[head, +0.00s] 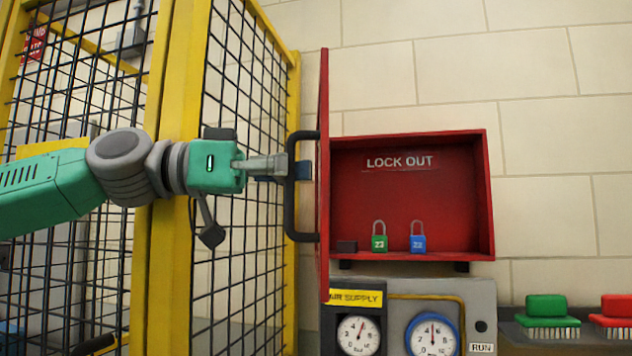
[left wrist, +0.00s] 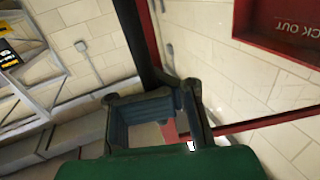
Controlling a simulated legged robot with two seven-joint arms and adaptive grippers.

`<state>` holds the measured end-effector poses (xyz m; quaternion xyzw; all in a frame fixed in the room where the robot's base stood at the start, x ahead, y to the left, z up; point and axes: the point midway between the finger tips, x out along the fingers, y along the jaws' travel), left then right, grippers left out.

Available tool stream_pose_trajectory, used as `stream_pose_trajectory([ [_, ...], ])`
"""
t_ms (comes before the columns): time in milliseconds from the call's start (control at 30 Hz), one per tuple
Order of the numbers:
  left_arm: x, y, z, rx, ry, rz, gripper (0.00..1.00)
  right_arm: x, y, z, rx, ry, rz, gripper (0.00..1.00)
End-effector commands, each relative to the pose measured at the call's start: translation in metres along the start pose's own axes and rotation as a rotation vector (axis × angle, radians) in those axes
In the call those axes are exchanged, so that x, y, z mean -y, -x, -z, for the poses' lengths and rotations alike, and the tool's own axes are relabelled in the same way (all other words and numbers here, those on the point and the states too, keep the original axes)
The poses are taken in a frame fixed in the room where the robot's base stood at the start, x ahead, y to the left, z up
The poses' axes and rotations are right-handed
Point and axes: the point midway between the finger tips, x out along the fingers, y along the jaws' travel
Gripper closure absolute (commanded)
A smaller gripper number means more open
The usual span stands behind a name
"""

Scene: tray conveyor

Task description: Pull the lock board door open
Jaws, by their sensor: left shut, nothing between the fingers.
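The red lock board door (head: 323,180) stands swung out from its box, seen nearly edge-on in the head view. Its black handle (head: 290,222) is on the left side of the door. The red lock board box (head: 412,205) is open to view, with "LOCK OUT" on its back; part of it shows upside down in the left wrist view (left wrist: 268,38). My left gripper (head: 280,168) is shut with nothing held. Its fingertips overlap the upper handle in the head view; whether they touch it is unclear. The fingers also show in the left wrist view (left wrist: 150,106). My right gripper is out of view.
A green padlock (head: 379,242) and a blue padlock (head: 418,242) stand in the box. Gauges (head: 358,334) are below it. A yellow-framed mesh fence (head: 165,240) stands close behind my left arm. Green (head: 547,310) and red (head: 616,308) brushes lie lower right.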

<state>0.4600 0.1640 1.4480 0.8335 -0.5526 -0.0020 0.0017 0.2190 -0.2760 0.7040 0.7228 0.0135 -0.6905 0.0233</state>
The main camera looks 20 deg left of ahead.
Motion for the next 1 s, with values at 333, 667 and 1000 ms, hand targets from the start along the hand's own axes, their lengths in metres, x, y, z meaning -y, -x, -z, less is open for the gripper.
stream_pose_trajectory([
  [333, -0.002, 0.024, 0.001, -0.007, -0.004, -0.012, 1.00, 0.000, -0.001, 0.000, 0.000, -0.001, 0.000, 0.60],
  [667, -0.004, 0.018, 0.001, -0.003, -0.004, -0.012, 0.81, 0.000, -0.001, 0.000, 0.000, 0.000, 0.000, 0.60],
  [1000, 0.005, 0.021, -0.001, -0.005, 0.003, -0.006, 0.69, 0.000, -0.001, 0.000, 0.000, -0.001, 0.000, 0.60],
])
